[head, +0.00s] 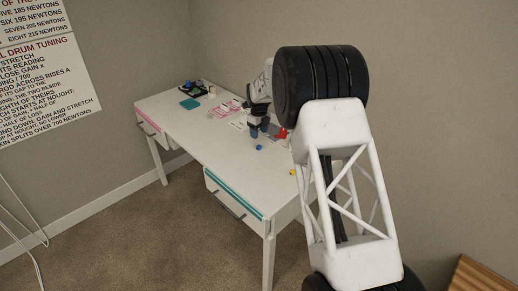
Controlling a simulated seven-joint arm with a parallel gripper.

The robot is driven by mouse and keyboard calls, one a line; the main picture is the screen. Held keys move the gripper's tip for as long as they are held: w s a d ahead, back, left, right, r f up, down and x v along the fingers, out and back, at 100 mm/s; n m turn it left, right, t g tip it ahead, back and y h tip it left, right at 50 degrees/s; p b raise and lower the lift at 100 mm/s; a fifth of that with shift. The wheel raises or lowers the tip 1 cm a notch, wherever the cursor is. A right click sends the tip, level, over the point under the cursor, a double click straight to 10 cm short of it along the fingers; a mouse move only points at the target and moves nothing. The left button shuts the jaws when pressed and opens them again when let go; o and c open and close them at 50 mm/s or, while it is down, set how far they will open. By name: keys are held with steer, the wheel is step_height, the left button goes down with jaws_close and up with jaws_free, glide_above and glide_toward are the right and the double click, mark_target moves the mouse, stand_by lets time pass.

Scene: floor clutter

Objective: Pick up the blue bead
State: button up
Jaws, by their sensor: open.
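A small round blue bead (259,147) lies on the white desk (192,132), towards its front edge. My gripper (263,131) is above the desk, just behind and slightly right of the bead in the picture. Its jaws are open; the bead looks apart from them and in plain sight. How high the fingertips are above the desk is hard to tell. My arm hides the right part of the desk.
A red object (283,132) sits close to the right of my gripper. A yellow bead-like thing (292,172) lies near the front right edge. Pink-patterned papers (228,107), a teal square (189,104) and dark clutter (194,88) lie farther back. The desk's front left is clear.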

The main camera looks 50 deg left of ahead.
mark_target(259, 146)
steer(key=shift+f, duration=1.25)
steer(key=shift+f, duration=0.15)
steer(key=shift+w+f, duration=0.1)
steer(key=shift+f, duration=2.4)
steer(key=c, duration=1)
steer(key=shift+r, duration=0.15)
